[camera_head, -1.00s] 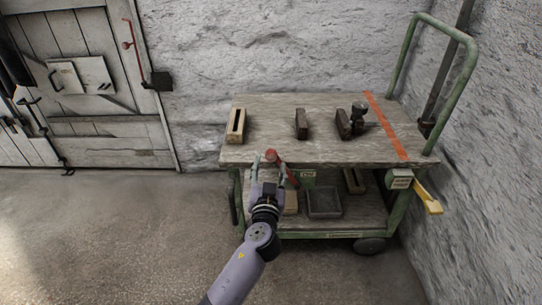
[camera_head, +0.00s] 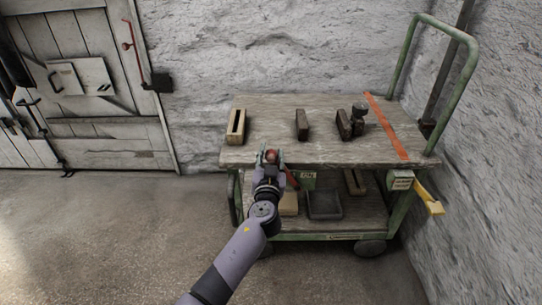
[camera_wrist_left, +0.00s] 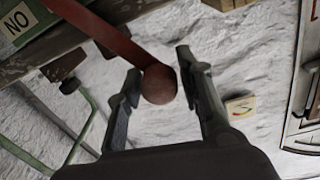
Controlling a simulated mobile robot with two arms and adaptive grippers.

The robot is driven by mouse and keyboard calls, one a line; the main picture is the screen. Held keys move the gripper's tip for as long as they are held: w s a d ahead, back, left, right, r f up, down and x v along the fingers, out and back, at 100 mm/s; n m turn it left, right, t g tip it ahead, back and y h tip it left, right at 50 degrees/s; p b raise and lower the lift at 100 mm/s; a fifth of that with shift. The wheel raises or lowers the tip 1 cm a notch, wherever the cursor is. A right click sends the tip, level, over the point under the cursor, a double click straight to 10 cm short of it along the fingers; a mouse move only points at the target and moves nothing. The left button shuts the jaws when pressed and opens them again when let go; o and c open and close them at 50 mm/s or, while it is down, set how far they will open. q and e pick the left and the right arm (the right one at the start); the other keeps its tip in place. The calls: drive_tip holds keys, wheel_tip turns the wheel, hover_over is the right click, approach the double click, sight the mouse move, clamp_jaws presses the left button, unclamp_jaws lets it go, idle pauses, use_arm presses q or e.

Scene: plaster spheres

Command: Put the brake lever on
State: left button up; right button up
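The brake lever (camera_head: 291,178) is a red bar on the near side of the green cart, with a round red knob (camera_head: 271,156) at its upper end. In the left wrist view the bar (camera_wrist_left: 112,35) runs down from the top to the knob (camera_wrist_left: 159,86). My left gripper (camera_head: 271,158) is open, with one finger on each side of the knob. A white sign (camera_head: 308,175) sits beside the lever. My right gripper is not in view.
The wooden cart top (camera_head: 270,122) carries a slotted wooden block (camera_head: 236,127), dark blocks (camera_head: 302,125) and a dark knobbed tool (camera_head: 358,117). The lower shelf holds a grey tray (camera_head: 324,204). A yellow handle (camera_head: 430,199) sticks out at right. The floor at left is clear.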

use_arm(q)
clamp_jaws()
drive_tip(key=shift+a, duration=0.1)
idle(0.4)
